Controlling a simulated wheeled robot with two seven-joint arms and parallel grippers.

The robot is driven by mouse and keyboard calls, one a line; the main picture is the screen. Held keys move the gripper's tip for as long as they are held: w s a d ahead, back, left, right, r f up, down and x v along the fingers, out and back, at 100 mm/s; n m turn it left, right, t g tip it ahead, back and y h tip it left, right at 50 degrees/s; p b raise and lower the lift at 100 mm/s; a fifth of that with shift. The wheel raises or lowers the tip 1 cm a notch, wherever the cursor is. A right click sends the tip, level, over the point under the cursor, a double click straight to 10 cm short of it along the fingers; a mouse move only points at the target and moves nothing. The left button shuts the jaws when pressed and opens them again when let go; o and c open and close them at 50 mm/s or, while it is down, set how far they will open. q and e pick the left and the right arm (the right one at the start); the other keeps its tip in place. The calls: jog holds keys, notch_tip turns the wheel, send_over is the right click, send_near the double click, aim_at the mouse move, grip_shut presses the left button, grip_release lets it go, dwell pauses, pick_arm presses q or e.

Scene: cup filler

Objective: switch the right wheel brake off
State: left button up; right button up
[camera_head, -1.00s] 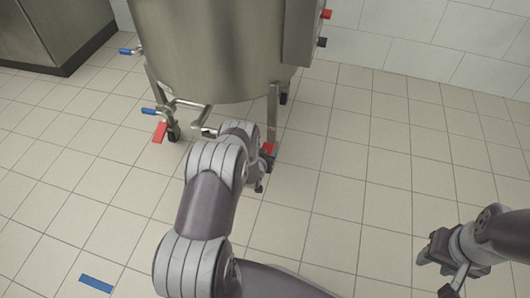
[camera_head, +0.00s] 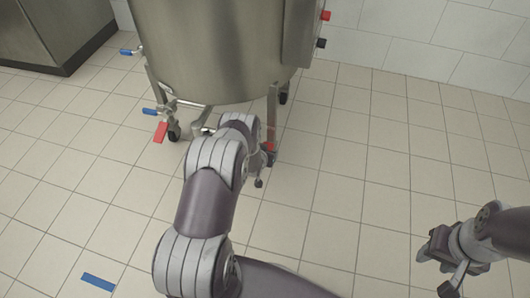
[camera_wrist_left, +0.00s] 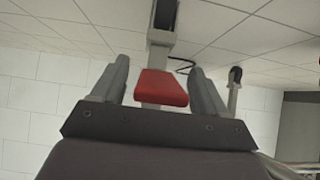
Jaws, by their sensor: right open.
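The right wheel brake is a red pedal (camera_head: 270,147) at the foot of the tank's right front leg; my left arm partly covers it in the head view. In the left wrist view, the red brake pedal (camera_wrist_left: 161,88) sits between the two fingers of my left gripper (camera_wrist_left: 160,68), with a gap on each side. That gripper is open. In the head view, its wrist and hand are mostly hidden behind the forearm. My right gripper (camera_head: 447,262) is open and empty over the floor at the lower right, far from the brake.
The steel tank (camera_head: 210,50) stands on legs with caster wheels. A steel cabinet (camera_head: 50,30) is at the upper left. A blue floor mark (camera_head: 98,282) lies lower left. The right-hand floor is clear.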

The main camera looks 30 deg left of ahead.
pick_arm(q)
jog(key=shift+s+r, duration=0.1)
jog(key=shift+r, duration=0.15)
jog(key=p+v, duration=0.7)
jog(key=v, duration=0.5)
jog(key=shift+s+p, duration=0.15)
jog(key=shift+p, duration=0.2)
jog(key=shift+d, duration=0.15)
